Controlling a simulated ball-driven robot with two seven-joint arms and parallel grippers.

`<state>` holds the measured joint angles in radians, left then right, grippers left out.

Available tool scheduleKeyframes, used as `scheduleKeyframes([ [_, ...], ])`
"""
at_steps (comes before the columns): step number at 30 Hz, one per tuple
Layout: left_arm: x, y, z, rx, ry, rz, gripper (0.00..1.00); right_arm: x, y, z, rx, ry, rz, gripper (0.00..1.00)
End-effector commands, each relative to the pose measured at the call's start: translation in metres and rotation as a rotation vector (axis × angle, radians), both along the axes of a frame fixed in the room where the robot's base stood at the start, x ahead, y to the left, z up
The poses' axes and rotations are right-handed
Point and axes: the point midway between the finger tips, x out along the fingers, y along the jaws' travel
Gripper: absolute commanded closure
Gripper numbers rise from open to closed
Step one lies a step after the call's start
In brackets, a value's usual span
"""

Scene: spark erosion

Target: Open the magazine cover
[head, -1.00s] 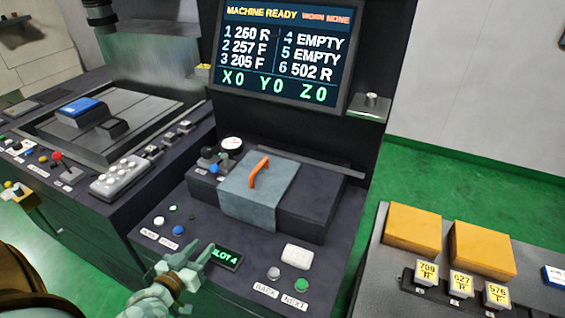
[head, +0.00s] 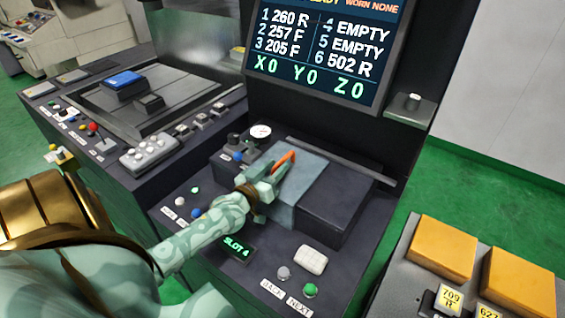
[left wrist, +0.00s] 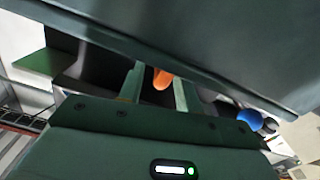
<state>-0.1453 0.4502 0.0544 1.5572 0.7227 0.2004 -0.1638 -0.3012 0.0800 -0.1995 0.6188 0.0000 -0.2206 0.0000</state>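The magazine cover (head: 305,183) is a blue-grey lid on the dark magazine housing. It lies shut, with an orange handle (head: 285,160) on top. My left gripper (head: 272,172) is at the handle, over the near left part of the cover. In the left wrist view its two fingers (left wrist: 160,88) stand apart, with the orange handle (left wrist: 162,78) between them. A gap shows on at least one side, so they do not look closed on it. The gripper hides part of the handle and cover. My right gripper is not in view.
A gauge (head: 260,131) and knobs sit behind the cover. The screen (head: 320,50) rises behind. A SLOT 4 display (head: 237,246), a white button block (head: 312,259) and BACK and NEXT buttons lie in front. Orange blocks (head: 442,247) stand on a bench at right.

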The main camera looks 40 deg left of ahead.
Motion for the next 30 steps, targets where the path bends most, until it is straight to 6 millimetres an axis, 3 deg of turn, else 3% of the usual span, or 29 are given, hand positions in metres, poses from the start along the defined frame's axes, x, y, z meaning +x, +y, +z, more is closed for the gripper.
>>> scheduleKeyframes([
  [6,0.03,0.003,-0.001,-0.001,0.001,0.0,0.66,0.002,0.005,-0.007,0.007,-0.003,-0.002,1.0],
  [17,0.036,0.004,0.0,0.0,0.001,0.0,0.66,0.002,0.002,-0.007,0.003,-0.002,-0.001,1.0],
  [21,0.036,0.004,0.0,0.0,0.001,0.0,1.0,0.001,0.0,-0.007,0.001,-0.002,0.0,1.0],
  [30,0.037,-0.004,0.001,-0.005,0.0,0.0,1.0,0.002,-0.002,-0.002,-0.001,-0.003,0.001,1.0],
])
